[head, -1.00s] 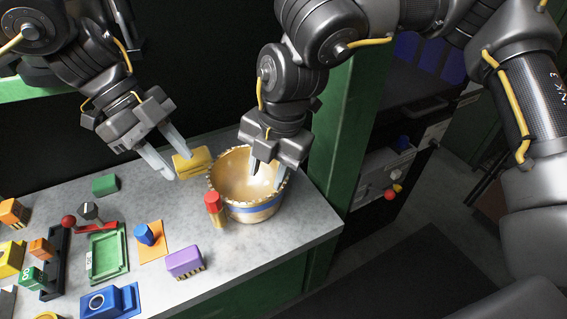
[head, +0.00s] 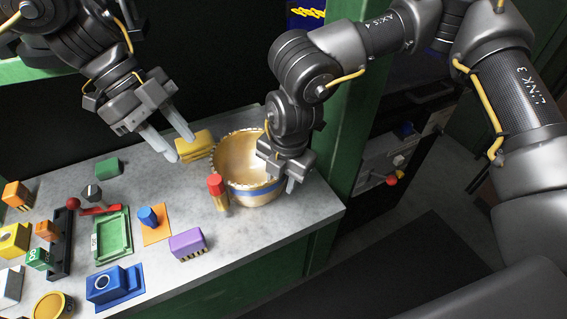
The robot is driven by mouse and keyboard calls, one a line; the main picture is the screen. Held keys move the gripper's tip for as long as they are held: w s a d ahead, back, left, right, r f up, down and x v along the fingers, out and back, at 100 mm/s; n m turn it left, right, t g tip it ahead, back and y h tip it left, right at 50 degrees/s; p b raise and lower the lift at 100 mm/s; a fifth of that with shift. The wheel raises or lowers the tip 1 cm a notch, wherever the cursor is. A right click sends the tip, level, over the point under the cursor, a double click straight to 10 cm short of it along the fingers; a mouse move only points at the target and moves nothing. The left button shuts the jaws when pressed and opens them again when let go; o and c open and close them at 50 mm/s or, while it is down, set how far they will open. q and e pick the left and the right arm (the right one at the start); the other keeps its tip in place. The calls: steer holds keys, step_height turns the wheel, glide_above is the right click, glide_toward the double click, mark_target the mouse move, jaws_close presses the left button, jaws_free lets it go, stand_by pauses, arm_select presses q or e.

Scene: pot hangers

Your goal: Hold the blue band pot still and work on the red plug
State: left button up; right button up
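The blue band pot (head: 245,192), gold with a scalloped rim and a blue stripe, stands upright on the bench near its right end. The red plug (head: 215,183) is a red cap on top of a short brass post at the pot's front left. My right gripper (head: 281,182) is at the pot's right rim, one finger inside and one outside the wall. I cannot tell whether the fingers press on it. My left gripper (head: 182,149) is open and empty, above the bench at the upper left of the plug, close to a yellow block (head: 196,146).
A purple block (head: 188,243), an orange plate with a blue knob (head: 149,217), a green tray (head: 112,236) and a blue block (head: 105,286) lie left of the pot. The bench's front edge is close below the pot. A green post (head: 349,130) stands behind right.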

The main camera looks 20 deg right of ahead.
steer(key=shift+a+f, duration=0.1)
steer(key=shift+f, duration=0.85)
jaws_close()
